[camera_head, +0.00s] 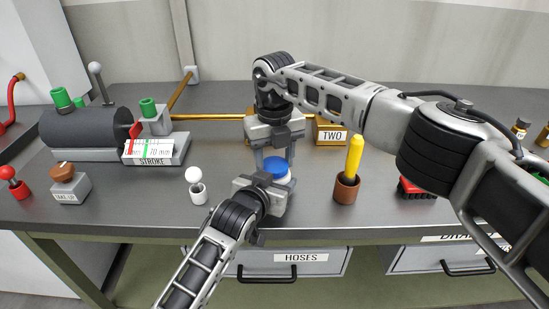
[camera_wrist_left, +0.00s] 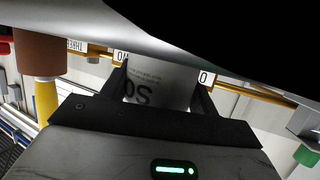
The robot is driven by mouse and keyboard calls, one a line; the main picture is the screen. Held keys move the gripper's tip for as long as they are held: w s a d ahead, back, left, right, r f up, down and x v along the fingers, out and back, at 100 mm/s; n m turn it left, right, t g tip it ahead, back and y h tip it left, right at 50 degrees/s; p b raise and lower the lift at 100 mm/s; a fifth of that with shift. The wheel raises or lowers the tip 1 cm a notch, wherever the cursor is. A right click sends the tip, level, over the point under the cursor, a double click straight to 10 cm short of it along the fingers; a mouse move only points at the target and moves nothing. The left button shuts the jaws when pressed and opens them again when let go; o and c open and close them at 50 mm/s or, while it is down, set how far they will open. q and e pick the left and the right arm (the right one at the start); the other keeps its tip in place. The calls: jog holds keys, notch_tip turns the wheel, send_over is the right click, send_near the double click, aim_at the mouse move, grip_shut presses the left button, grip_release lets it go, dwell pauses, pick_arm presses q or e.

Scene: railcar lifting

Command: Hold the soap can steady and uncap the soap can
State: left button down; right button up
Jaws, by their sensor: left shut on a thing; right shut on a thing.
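The soap can is white with a blue cap (camera_head: 275,167) and stands near the bench's front edge in the head view. My left gripper (camera_head: 266,187) reaches in from the front and is shut around the can's body. In the left wrist view the white soap can (camera_wrist_left: 155,86), with dark lettering, sits between the left gripper's two fingers (camera_wrist_left: 162,95). My right gripper (camera_head: 274,155) comes down from above, its fingers on either side of the blue cap, shut on it. Most of the can's body is hidden behind the left gripper in the head view.
A yellow-handled tool (camera_head: 354,156) stands in a brown cup (camera_head: 346,189) to the right. A white-knobbed lever (camera_head: 194,175) stands to the left. The STROKE block (camera_head: 155,160) and dark cylinder (camera_head: 85,127) are farther left. A box marked TWO (camera_head: 331,134) is behind. A HOSES drawer (camera_head: 300,260) is below.

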jog(key=shift+n, duration=0.6)
jog(key=o, duration=1.1)
